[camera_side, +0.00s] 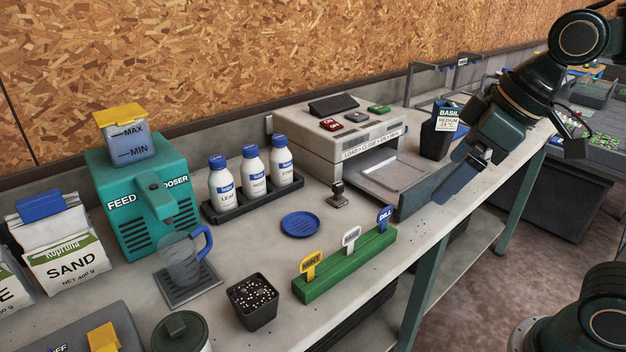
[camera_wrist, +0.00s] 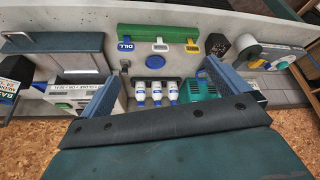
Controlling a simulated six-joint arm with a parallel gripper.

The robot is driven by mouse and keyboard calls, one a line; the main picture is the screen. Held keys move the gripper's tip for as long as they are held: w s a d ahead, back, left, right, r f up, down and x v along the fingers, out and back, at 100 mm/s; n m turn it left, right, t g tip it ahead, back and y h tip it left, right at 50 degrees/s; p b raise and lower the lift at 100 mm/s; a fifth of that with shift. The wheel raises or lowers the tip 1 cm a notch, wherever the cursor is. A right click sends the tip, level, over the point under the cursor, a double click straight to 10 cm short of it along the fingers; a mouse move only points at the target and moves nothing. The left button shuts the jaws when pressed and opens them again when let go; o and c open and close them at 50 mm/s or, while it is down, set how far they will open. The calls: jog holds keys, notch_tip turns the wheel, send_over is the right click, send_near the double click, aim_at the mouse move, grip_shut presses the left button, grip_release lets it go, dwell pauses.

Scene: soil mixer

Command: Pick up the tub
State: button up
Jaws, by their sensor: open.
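The tub, a round pale container with a dark green lid (camera_side: 180,332), stands at the near left of the bench in the side view, cut off by the bottom edge. In the wrist view it appears at the upper right as a round tub (camera_wrist: 246,50). My gripper (camera_side: 456,178) is open and empty, with its blue fingers apart, above the bench's right part beside the grey machine's tray. In the wrist view the gripper (camera_wrist: 158,74) has its two fingers far apart. The tub is well away from the fingers.
A black soil pot (camera_side: 252,304) and a green label block (camera_side: 345,266) stand near the front edge. Behind are a teal feed doser (camera_side: 130,215), a clear jug (camera_side: 180,262), white bottles (camera_side: 253,172) and a grey machine (camera_side: 335,155). A blue disc (camera_side: 300,225) lies mid-bench.

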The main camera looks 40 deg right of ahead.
jog(key=w+a+n+g+y, duration=0.1)
jog(key=w+a+n, duration=0.4)
jog(key=w+a, duration=0.3)
jog(key=n+g+y, duration=0.2)
jog(key=n+g, duration=0.3)
jog(key=n, duration=0.6)
send_near(181, 344)
jog(key=w+d+r, duration=0.1)
jog(key=w+d, duration=0.1)
jog(key=shift+a, duration=0.2)
jog(key=shift+x, duration=4.25)
jog(key=shift+x, duration=2.65)
jog(key=shift+a, duration=0.1)
